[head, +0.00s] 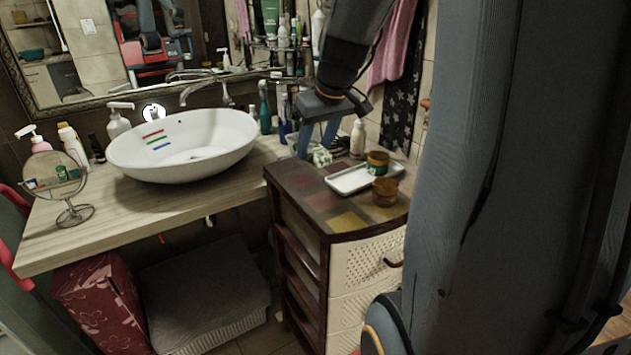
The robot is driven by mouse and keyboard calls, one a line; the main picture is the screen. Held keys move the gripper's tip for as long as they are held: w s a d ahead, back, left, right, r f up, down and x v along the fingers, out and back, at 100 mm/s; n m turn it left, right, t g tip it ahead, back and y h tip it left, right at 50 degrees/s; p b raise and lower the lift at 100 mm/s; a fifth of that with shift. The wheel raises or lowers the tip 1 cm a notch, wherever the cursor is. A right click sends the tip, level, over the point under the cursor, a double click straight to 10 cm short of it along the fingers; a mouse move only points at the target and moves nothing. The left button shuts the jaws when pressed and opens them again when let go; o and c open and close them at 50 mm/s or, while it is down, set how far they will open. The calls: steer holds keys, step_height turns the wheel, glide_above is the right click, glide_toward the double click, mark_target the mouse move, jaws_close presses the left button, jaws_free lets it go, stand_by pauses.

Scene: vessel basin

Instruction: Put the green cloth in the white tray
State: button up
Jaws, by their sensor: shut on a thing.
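My gripper (316,146) points down over the back left of the small drawer cabinet. It is shut on the green cloth (321,156), a crumpled green and white patterned piece at its fingertips. I cannot tell whether the cloth touches the cabinet top. The white tray (342,186) lies flat on the cabinet top, just to the right of and nearer than the cloth. A jar with a green band (377,163) stands at the tray's right end. The fingers and my wrist hide part of the cloth's surroundings.
A brown jar (385,192) stands by the tray's front right edge. A white bottle (357,139) stands behind the tray. Left are the white basin (185,145), several bottles and a round mirror (55,174). The cabinet's front left top (310,200) is clear.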

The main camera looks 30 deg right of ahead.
glide_above(312, 194)
steer(key=s, duration=0.2)
steer(key=f, duration=0.8)
steer(key=shift+w, duration=0.25)
steer(key=shift+d+f, duration=0.1)
steer(key=shift+f, duration=1.35)
steer(key=shift+f+b, duration=0.25)
steer(key=shift+b, duration=0.15)
steer(key=o, duration=1.1)
steer(key=shift+r+p, duration=0.1)
steer(key=shift+p, duration=0.35)
